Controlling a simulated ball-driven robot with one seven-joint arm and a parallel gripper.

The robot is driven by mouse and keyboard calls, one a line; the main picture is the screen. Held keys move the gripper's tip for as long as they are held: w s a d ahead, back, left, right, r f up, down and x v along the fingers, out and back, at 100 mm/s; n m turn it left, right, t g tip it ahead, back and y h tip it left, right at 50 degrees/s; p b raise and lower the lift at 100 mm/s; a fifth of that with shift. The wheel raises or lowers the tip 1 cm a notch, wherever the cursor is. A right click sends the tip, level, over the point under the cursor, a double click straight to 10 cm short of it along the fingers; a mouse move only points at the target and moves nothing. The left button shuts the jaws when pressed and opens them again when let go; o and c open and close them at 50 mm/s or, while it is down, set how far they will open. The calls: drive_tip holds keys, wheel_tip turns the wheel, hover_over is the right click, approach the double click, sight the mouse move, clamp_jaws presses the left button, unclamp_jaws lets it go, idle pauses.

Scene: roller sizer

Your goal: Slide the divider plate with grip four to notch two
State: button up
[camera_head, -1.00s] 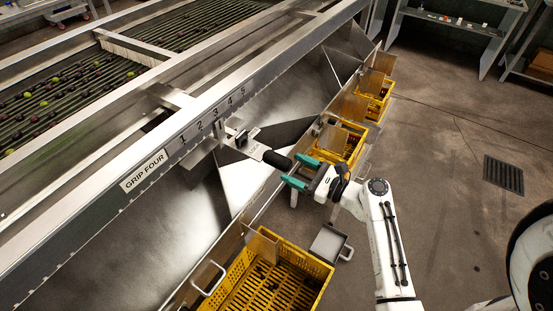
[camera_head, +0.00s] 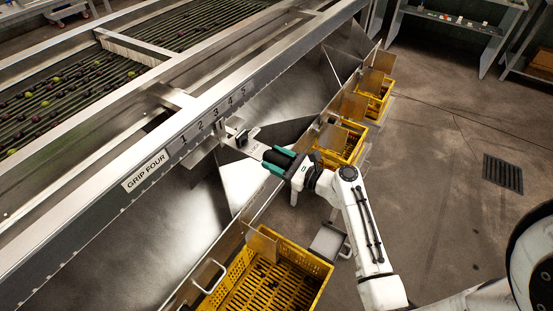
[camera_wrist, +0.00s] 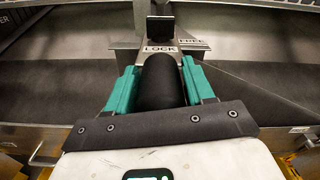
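The grip is a black handle (camera_wrist: 160,85) on a metal bracket (camera_head: 230,148). The bracket meets the rail below the numbers 1 to 5, near 3 or 4; the exact notch is unclear. In the wrist view the bracket carries LOCK (camera_wrist: 160,49) and FREE (camera_wrist: 193,43) labels and a dark block. A bright sheet (camera_head: 240,184), seemingly the divider plate, hangs below. My gripper (camera_head: 278,160) has its teal fingers on both sides of the handle; whether they press on it is unclear.
Yellow crates (camera_head: 272,280) stand below the chute, with more farther back (camera_head: 352,146). A metal handle (camera_head: 208,276) sticks up by the nearest crate. A grey tray (camera_head: 328,241) is beside it. The floor at right is open, with a drain grate (camera_head: 503,174).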

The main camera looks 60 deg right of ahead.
clamp_jaws()
drive_tip(key=shift+a+r+p, duration=0.1)
drive_tip(key=shift+a+p, duration=0.2)
drive_tip(key=shift+a, duration=0.05)
drive_tip(key=a+p, duration=0.1)
drive_tip(key=a, duration=0.4)
drive_tip(key=shift+s+a+p, duration=0.1)
drive_tip(key=shift+a+p, duration=0.05)
drive_tip(key=shift+p, duration=0.25)
drive_tip(key=shift+o, duration=1.8)
unclamp_jaws()
drive_tip(key=shift+s, duration=0.1)
drive_tip(key=s+b, duration=0.1)
drive_tip(key=s, duration=0.9)
drive_tip(key=shift+s+d+b, duration=0.2)
drive_tip(key=shift+s+b, duration=0.15)
drive_tip(key=shift+b, duration=0.05)
